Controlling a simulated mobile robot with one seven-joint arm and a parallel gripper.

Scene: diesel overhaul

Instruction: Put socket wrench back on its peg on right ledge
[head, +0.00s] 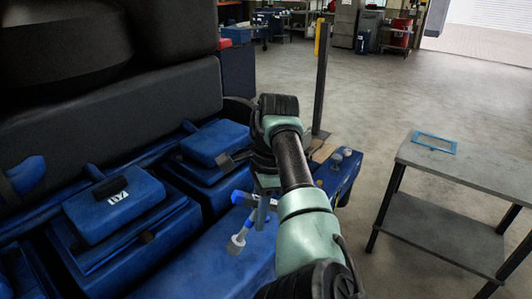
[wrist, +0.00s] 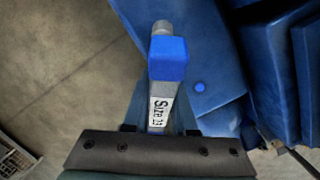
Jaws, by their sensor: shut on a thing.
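The socket wrench (wrist: 159,95) is in my gripper (wrist: 160,131). In the wrist view it has a grey shaft with a "Size 13" label, a blue collar and a round metal tip pointing away from the hand. My gripper is shut on its shaft. In the head view, my gripper (head: 263,205) is low over the blue engine surface, with a light grey tip and blue part beside it. A blue ledge (head: 343,178) lies to the right, behind my forearm; small upright pieces stand on it. I cannot tell which piece is the peg.
Blue engine covers (head: 115,205) fill the left, with a dark block (head: 120,110) behind. A dark post (head: 321,75) rises behind the ledge. A grey table (head: 470,165) at right bears a blue frame (head: 434,143). The floor between ledge and table is clear.

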